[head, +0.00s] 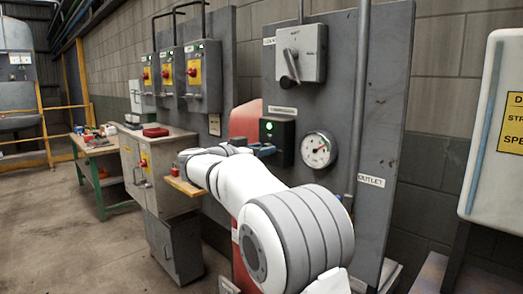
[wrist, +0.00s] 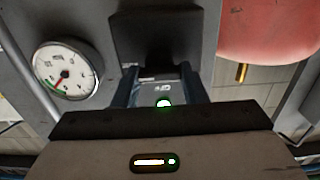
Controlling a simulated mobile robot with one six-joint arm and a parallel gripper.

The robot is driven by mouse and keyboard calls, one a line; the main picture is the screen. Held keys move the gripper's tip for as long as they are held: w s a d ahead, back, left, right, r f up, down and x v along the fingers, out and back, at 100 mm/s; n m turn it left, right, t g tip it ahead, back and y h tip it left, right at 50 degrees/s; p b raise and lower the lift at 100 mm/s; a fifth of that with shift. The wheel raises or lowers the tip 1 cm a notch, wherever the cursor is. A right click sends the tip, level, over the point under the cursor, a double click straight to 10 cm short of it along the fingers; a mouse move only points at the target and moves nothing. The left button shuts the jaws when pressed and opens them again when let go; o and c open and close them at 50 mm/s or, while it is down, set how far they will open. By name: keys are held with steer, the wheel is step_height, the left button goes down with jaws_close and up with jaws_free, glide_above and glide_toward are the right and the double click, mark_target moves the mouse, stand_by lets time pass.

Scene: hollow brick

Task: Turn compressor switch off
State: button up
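The compressor switch is a black box (head: 277,136) on the grey panel, with a lit green lamp on its front. A small label, too small to read surely, sits above it. In the wrist view the dark switch box (wrist: 155,40) shows upside down, with a green light below it between the fingers. My gripper (head: 264,151) is close in front of the box's lower part. In the wrist view my gripper's two dark fingers (wrist: 159,84) are apart, with nothing visibly clamped between them. Contact with the box cannot be told. The switch's moving part is hidden.
A grey box with a rotary handle (head: 290,68) is above the switch. A round gauge (head: 318,149) sits right beside it, also in the wrist view (wrist: 67,69). A vertical pipe (head: 358,100) runs farther right. A red tank (head: 245,121) stands behind the panel at left.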

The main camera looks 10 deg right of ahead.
steer(key=c, duration=0.3)
steer(key=shift+c, duration=0.2)
steer(key=shift+n, duration=0.4)
steer(key=n+p, duration=0.1)
steer(key=n, duration=0.7)
steer(key=n+p, duration=0.1)
steer(key=n, duration=0.8)
steer(key=shift+w+a, duration=0.2)
steer(key=o, duration=1)
steer(key=shift+f, duration=0.2)
